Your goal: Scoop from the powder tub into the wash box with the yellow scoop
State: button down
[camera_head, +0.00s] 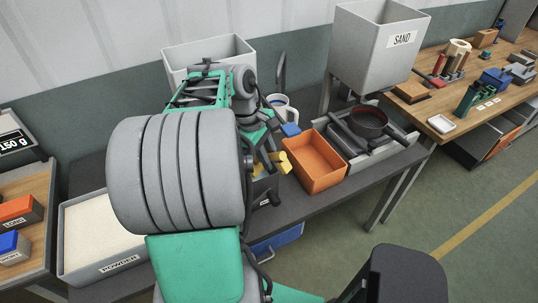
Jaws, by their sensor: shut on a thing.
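The powder tub (68,262) is a light grey tray labelled POWDER, with pale powder in it, at the lower left. My gripper (270,160) is right of the tub, near the middle of the view, partly hidden by my arm. It is shut on the yellow scoop (284,163), of which only a small part shows. A dark container (266,198) with a small label lies below the gripper, mostly hidden by my arm; its label is unreadable, so I cannot tell whether it is the wash box. I cannot see what the scoop holds.
An orange open box (318,165) stands just right of the scoop. A white mug (288,108) and small blue block (290,130) are behind it. A dark pan (370,122) sits on a stove at right. A raised SAND bin (370,45) stands behind.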

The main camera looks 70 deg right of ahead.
jog(key=shift+w, duration=0.15)
jog(key=shift+w+d+r+g+y, duration=0.3)
jog(key=shift+w+r+g, duration=0.1)
jog(key=shift+w+g, duration=0.3)
jog(key=shift+w+d+r+g+y, duration=0.2)
jog(key=shift+w+d+r+g, duration=0.25)
jog(key=shift+w, duration=0.3)
jog(key=shift+a+f+t+b, duration=0.1)
jog(key=shift+f+t+b, duration=0.15)
jog(key=shift+b, duration=0.55)
jog(key=shift+a+r+t+h+b, duration=0.1)
jog(key=shift+r+t+h+b, duration=0.15)
jog(key=shift+t+b, duration=0.65)
jog(key=r+t+h+b, duration=0.1)
jog(key=b, duration=0.5)
jog(key=t+b, duration=0.1)
jog(key=b, duration=0.5)
jog(key=shift+r+t+h, duration=0.25)
jog(key=shift+t, duration=0.15)
jog(key=b, duration=0.3)
jog(key=shift+r+t+b, duration=0.15)
jog(key=shift+t+b, duration=0.25)
jog(key=shift+r+b, duration=0.15)
jog(key=shift+b, duration=0.9)
